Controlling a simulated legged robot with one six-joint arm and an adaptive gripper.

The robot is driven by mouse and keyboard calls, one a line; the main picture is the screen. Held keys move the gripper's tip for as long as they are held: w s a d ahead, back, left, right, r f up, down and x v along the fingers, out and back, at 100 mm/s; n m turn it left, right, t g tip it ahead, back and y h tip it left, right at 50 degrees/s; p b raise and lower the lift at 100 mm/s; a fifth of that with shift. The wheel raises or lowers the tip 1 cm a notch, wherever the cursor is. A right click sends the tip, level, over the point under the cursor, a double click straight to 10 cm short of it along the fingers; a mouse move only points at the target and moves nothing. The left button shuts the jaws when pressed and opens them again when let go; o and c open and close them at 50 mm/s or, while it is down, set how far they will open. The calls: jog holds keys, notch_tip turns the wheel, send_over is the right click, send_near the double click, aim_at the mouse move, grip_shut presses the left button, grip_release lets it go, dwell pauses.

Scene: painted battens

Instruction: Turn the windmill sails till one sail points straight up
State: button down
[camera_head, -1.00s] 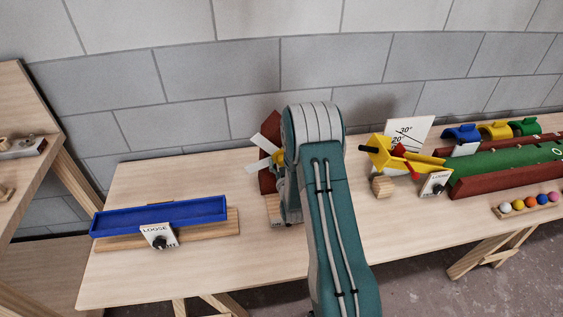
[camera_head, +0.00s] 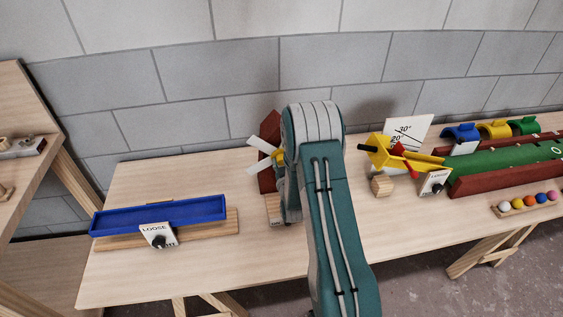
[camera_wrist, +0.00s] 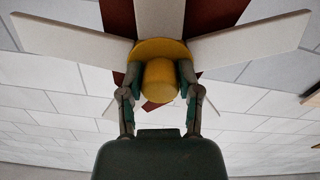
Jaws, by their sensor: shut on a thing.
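The windmill has a dark red body (camera_head: 268,178) and white sails. In the head view, one sail (camera_head: 260,146) points up and left and another (camera_head: 257,167) points down and left; the rest is hidden behind my arm. In the wrist view, one sail (camera_wrist: 160,16) runs to the top edge, one (camera_wrist: 70,38) goes left and one (camera_wrist: 250,38) goes right. Small white pieces show lower down, partly hidden. My gripper (camera_wrist: 160,85) is shut on the yellow hub knob (camera_wrist: 160,82), one finger on each side.
A blue trough (camera_head: 160,214) with a LOOSE label lies left. A wooden block (camera_head: 381,186), a yellow chute (camera_head: 405,160) and an angle card (camera_head: 408,128) stand right of my arm. Farther right are a green lane (camera_head: 500,162) and coloured balls.

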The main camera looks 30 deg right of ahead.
jog(key=shift+w+r+n, duration=0.1)
jog(key=shift+r+n, duration=0.05)
jog(key=shift+n, duration=1)
jog(key=shift+w+r+n, duration=0.1)
jog(key=shift+n, duration=1.05)
jog(key=shift+a, duration=0.1)
jog(key=c, duration=0.6)
grip_release()
jog(key=o, duration=0.3)
jog(key=shift+w+f, duration=0.1)
jog(key=shift+w, duration=0.05)
